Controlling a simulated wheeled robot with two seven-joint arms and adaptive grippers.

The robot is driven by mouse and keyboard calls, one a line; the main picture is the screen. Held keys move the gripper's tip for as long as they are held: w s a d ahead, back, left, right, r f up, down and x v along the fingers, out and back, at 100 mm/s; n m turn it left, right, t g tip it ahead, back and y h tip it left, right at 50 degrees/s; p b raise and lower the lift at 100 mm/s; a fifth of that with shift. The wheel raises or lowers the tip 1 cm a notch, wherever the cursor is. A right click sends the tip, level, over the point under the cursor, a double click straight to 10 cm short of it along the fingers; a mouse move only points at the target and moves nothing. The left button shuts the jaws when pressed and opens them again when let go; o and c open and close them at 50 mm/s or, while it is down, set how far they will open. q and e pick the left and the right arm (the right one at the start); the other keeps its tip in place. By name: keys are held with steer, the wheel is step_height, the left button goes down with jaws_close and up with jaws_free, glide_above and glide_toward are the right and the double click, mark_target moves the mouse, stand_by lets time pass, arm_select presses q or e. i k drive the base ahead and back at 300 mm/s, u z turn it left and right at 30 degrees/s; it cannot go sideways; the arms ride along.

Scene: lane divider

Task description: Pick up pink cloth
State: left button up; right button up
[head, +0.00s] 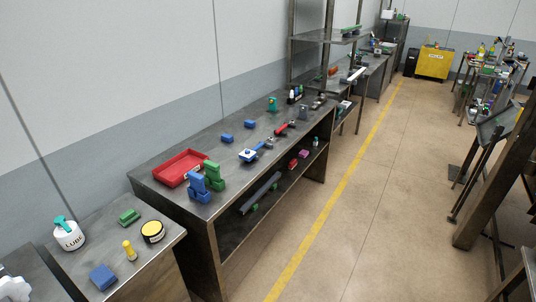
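A small pink-magenta item (304,154) lies on the lower shelf of the long grey workbench, near its far end. It is too small to tell for sure whether it is cloth. A red item (293,164) lies just to its left on the same shelf.
The long workbench (235,152) carries a red tray (181,168), blue and green blocks and tools. A lower table (97,237) holds a white tub (68,234) and a blue block (103,277). The floor along the yellow line (337,191) is clear. A dark frame (488,190) stands right.

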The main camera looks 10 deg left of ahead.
mark_target(303, 153)
steer(key=z, duration=0.55)
steer(key=i, duration=5.4)
steer(key=u, duration=3.25)
